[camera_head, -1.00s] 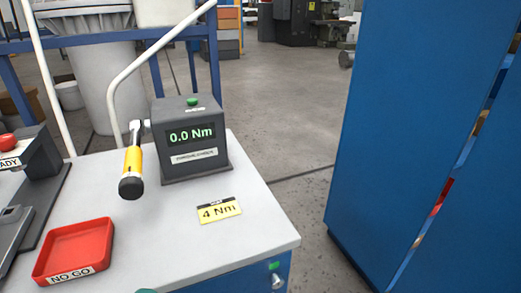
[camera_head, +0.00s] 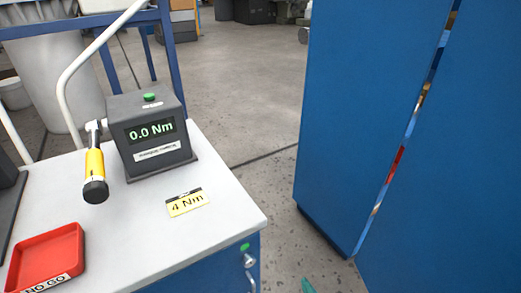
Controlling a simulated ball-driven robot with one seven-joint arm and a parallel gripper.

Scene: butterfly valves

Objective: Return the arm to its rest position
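No gripper shows in the head view, and I cannot see how the arm is posed. A small teal piece shows at the bottom edge, right of centre; too little of it is visible to tell what it is. A torque tester (camera_head: 149,133) reading 0.0 Nm stands on the grey bench top (camera_head: 125,232). A torque wrench with a yellow and black handle (camera_head: 95,172) sits at the tester's left side. A yellow 4 Nm card (camera_head: 187,202) lies in front of the tester.
A red NO GO tray (camera_head: 48,258) is on the bench at lower left. A tall blue cabinet (camera_head: 365,120) stands at right. Bare floor (camera_head: 245,110) lies between bench and cabinet. A white curved rail (camera_head: 92,55) and blue frame stand behind the bench.

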